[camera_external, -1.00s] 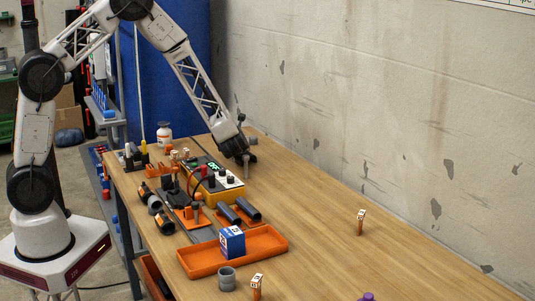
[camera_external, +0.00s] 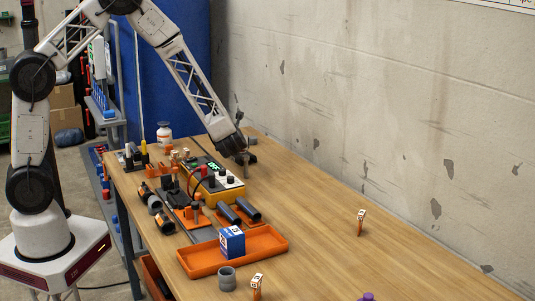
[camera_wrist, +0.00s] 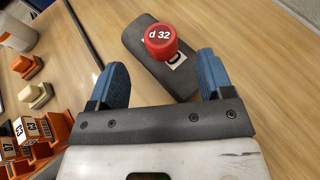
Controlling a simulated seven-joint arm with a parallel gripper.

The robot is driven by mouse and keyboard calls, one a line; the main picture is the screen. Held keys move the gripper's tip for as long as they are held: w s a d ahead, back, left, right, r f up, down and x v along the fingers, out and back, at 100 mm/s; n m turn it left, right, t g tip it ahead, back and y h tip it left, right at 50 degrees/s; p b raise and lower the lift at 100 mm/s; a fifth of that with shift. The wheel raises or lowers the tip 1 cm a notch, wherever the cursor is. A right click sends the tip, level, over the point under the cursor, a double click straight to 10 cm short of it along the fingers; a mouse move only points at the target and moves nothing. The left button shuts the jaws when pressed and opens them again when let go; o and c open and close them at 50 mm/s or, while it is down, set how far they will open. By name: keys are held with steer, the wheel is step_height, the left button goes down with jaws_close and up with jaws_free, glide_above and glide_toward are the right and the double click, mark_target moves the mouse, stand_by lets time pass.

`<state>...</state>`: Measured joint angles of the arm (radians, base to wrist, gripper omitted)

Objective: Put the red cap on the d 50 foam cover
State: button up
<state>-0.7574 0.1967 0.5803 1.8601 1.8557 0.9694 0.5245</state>
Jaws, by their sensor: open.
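A red cap (camera_wrist: 161,42) marked "d 32" shows in the wrist view, ahead of my gripper and centred between its fingers. It overlaps a dark grey foam cover (camera_wrist: 181,68) lying on the table; I cannot tell whether it rests on it or lies beside it. The cover's label is mostly hidden by the cap, so its size cannot be read. My gripper (camera_wrist: 161,78) is open, its blue fingers on either side of the cap's near side, and holds nothing. In the external view my gripper (camera_external: 244,160) is low over the table's far end, hiding the cap.
A yellow meter (camera_external: 222,190) stands near my gripper. Dark tubes (camera_external: 229,214), an orange tray (camera_external: 262,247) with a blue box (camera_external: 232,242), and a grey ring (camera_external: 227,279) lie nearer the camera. Orange numbered blocks (camera_wrist: 28,130) are at left in the wrist view. The table's right side is mostly clear.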

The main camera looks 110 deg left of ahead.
steer(key=v, duration=0.6)
steer(key=shift+d, duration=0.1)
stand_by(0.9)
steer(key=s+d+r+n+h, duration=0.1)
steer(key=d+r+n+h, duration=0.15)
steer(key=d+r, duration=0.5)
steer(key=s+d+r+n+h, duration=0.1)
steer(key=d+r+n, duration=0.3)
steer(key=d, duration=0.7)
steer(key=s+d+r+n+h, duration=0.1)
steer(key=d+r+n, duration=0.3)
steer(key=d, duration=0.5)
steer(key=s+d+r+n+t+h, duration=0.1)
steer(key=s+d+r+h, duration=0.2)
steer(key=d, duration=0.7)
steer(key=s+d+r+n+t+h, duration=0.2)
steer(key=s+d, duration=0.4)
steer(key=d, duration=0.4)
steer(key=s+d+r+n+t+h, duration=0.2)
steer(key=s+d+r+h, duration=0.2)
steer(key=d, duration=0.6)
steer(key=shift+s, duration=0.85)
steer(key=shift+d, duration=0.1)
